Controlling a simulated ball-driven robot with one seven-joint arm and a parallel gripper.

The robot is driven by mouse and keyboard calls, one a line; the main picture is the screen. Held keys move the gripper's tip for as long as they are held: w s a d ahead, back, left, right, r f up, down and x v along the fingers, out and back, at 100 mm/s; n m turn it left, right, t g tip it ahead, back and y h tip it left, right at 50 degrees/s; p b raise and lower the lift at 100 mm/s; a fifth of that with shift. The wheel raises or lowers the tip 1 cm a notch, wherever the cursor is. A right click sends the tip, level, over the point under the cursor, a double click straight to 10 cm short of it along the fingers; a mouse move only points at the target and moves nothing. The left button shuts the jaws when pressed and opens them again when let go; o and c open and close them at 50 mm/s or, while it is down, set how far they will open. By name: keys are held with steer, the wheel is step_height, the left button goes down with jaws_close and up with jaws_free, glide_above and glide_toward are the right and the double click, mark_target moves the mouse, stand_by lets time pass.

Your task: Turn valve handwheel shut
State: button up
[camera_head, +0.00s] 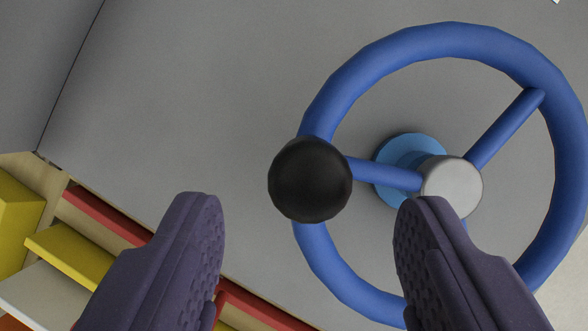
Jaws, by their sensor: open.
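The blue valve handwheel (335,93) fills the right half of the camera_head view, in front of a grey panel. Its spokes meet at a light grey hub (453,184). A round black knob (310,180) sits on the left side of its rim. My gripper (308,205) is open, with one dark purple finger on each side of the knob in the picture. The right finger overlaps the lower edge of the hub and part of the lower rim. Nothing is between the fingers' pads that I can see held. I cannot tell whether either finger touches the wheel.
The grey panel (200,100) lies behind the wheel and is bare on the left. At the lower left are shelves or boxes with yellow (70,255), red (105,215) and white parts. The panel's lower edge runs diagonally above them.

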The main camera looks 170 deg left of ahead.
mark_target(310, 197)
steer(key=b+x, duration=0.1)
steer(key=x, duration=0.6)
steer(key=shift+r, duration=0.1)
jaws_close()
